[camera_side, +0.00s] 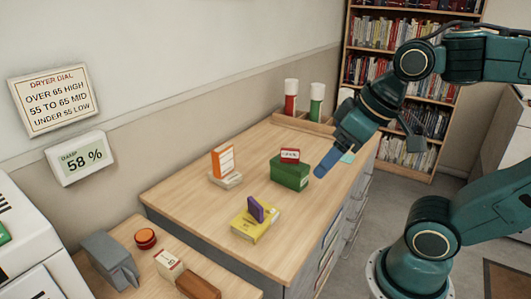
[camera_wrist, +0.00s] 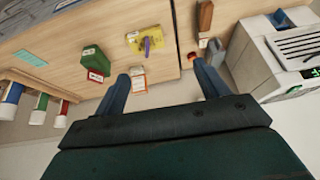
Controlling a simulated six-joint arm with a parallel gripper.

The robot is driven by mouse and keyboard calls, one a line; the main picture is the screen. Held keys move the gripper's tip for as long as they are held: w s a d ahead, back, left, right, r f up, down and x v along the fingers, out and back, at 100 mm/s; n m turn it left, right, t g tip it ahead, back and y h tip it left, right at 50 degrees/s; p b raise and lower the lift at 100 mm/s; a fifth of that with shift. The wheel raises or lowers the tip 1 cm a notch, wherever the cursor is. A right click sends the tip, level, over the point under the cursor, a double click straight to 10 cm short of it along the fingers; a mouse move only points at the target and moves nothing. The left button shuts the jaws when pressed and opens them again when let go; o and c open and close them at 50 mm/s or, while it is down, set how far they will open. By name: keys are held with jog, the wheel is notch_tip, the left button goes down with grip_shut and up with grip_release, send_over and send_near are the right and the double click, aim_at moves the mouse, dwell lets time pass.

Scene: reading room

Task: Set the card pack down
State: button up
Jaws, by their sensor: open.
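My gripper (camera_side: 326,164) is open and empty, with blue fingers held above the right side of the wooden desk; its two fingers also show in the wrist view (camera_wrist: 162,76). No label clearly names the card pack. A small red and white pack (camera_side: 290,155) lies on a green box (camera_side: 289,174), left of my gripper. An orange and white pack (camera_side: 222,162) stands upright on a cream block (camera_side: 226,180) farther left. In the wrist view, the orange and white pack (camera_wrist: 138,82) appears beside the left finger.
A rack with red and green white-capped cylinders (camera_side: 316,105) stands at the desk's back. A wall display (camera_side: 83,158) reads 58 %.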

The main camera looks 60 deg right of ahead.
jog(key=w+a+f+m+g+y, duration=0.1)
jog(key=w+a+f+m+y, duration=0.1)
jog(key=w, duration=0.6)
jog(key=w+a+f+m+g+y, duration=0.1)
jog(key=w+a+m+y, duration=0.15)
jog(key=w, duration=0.65)
jog(key=w+a+f+m+g+y, duration=0.1)
jog(key=w+f+m, duration=0.15)
jog(key=w, duration=0.55)
jog(key=w+f+m+g+y, duration=0.1)
jog(key=w+f+m+y, duration=0.35)
jog(key=w+f, duration=0.45)
jog(key=m+g+y, duration=0.2)
jog(key=m+y, duration=0.1)
jog(key=m, duration=0.3)
send_near(171, 256)
jog(key=shift+n, duration=0.25)
jog(key=v, duration=0.4)
jog(key=shift+r, duration=0.45)
jog(key=shift+s+d+f, duration=0.1)
jog(key=shift+s+f, duration=0.1)
jog(key=shift+f, duration=0.4)
jog(key=shift+x, duration=4.3)
jog(key=shift+w, duration=0.15)
